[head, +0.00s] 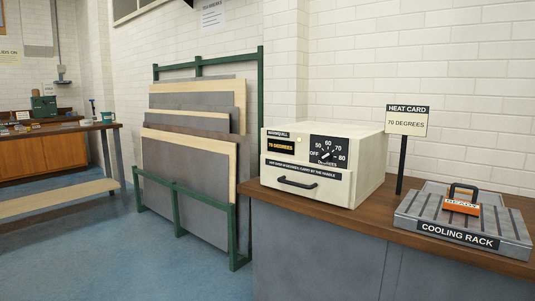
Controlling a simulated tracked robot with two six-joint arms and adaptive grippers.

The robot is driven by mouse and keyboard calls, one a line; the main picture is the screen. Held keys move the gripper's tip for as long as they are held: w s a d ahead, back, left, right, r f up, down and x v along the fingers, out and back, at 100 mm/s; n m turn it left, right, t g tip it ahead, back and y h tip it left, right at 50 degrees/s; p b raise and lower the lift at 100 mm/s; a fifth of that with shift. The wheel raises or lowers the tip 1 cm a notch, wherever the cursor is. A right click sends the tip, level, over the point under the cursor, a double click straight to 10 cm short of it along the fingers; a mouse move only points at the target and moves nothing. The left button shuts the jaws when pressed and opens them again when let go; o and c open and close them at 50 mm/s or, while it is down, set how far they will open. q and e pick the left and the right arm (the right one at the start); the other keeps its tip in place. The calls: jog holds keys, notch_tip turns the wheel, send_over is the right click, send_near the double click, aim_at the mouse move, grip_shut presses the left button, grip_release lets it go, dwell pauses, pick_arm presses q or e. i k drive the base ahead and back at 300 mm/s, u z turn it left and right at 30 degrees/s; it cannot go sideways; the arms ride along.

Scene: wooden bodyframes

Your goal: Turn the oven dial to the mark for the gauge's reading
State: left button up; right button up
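A cream oven (365,165) stands on the brown-topped bench, its front facing me. On its black dial panel is the oven dial (327,154), ringed by marks OFF, 50, 60, 70 and 80. The dial is too small to tell which mark it points to. Left of it, a dark display (282,146) shows yellow text that seems to read 70 DEGREES. Neither of my grippers shows in this view.
The oven's drawer front with its black handle (297,182) looks shut. A grey cooling rack (410,221) to the right holds an orange block (461,207) with a black handle. A green rack of panels (177,215) stands left of the bench.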

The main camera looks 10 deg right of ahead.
aim_at(325, 156)
jog(key=i, duration=1.6)
jog(key=z, duration=0.75)
jog(key=k, duration=0.75)
jog(key=z, duration=0.25)
jog(key=i, duration=0.75)
jog(key=u, duration=0.1)
